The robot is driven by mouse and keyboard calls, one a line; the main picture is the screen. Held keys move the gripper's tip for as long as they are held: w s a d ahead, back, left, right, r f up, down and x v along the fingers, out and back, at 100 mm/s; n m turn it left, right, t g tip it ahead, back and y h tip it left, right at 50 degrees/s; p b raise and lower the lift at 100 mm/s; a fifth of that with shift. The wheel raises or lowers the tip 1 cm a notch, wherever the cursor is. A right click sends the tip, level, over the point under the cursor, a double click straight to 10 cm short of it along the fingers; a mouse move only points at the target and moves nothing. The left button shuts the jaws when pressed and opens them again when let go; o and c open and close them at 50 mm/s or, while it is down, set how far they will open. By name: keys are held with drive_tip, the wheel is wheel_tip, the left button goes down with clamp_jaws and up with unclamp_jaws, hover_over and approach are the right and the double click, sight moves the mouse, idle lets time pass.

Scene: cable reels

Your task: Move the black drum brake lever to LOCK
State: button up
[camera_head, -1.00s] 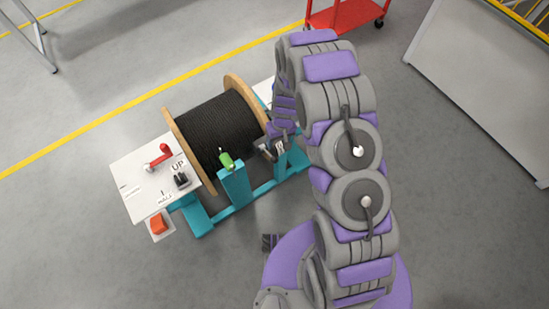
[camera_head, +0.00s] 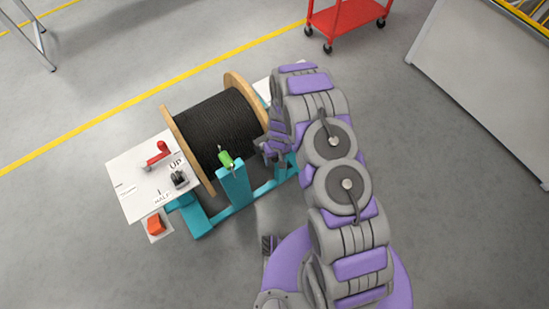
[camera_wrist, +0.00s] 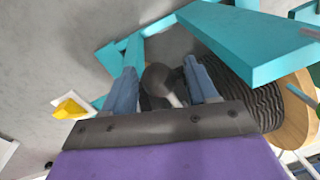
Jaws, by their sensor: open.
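The cable reel (camera_head: 220,128) stands on a teal frame (camera_head: 235,190), wound with black cable between wooden flanges. My gripper (camera_head: 270,152) is at the right side of the reel in the head view, where it hides the spot beneath it. In the wrist view my gripper (camera_wrist: 160,66) is open, with one blue-grey finger on each side of a dark round knob on a rod, which looks like the black brake lever (camera_wrist: 160,80). The knob sits between the fingers; I cannot tell whether either touches it. No LOCK mark is readable.
A white panel (camera_head: 130,190) left of the reel carries a red lever (camera_head: 159,154) and a black switch (camera_head: 179,178) near the word UP. An orange button box (camera_head: 156,225) and a green-handled part (camera_head: 226,159) are close by. A red cart (camera_head: 345,20) stands behind.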

drive_tip(key=shift+c, duration=0.4)
clamp_jaws()
